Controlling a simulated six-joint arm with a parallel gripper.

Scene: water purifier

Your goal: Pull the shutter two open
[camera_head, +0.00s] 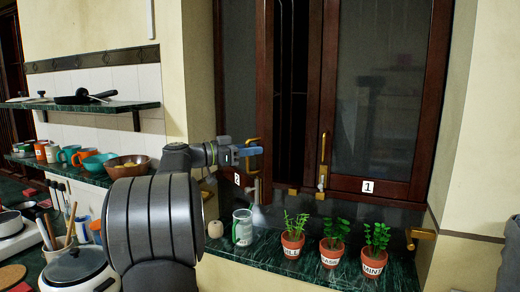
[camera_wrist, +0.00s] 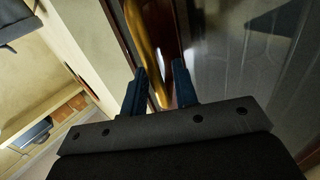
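Shutter two (camera_head: 237,80) is the left wood-framed glass panel, marked with a "2" label low down. It stands ajar, with a dark gap between it and shutter one (camera_head: 375,100). Its brass handle (camera_head: 257,150) is partly hidden behind my gripper (camera_head: 247,151). In the wrist view, the brass handle (camera_wrist: 146,38) runs down between the two dark blue fingers of my gripper (camera_wrist: 160,72). The fingers are apart, with the handle nearer the left finger and some space on the right. I cannot tell whether either finger touches it.
A green marble sill (camera_head: 300,278) runs below the shutters. A brass lever (camera_head: 421,234) is at the right. A pot (camera_head: 78,270) and shelf (camera_head: 95,110) are at the left.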

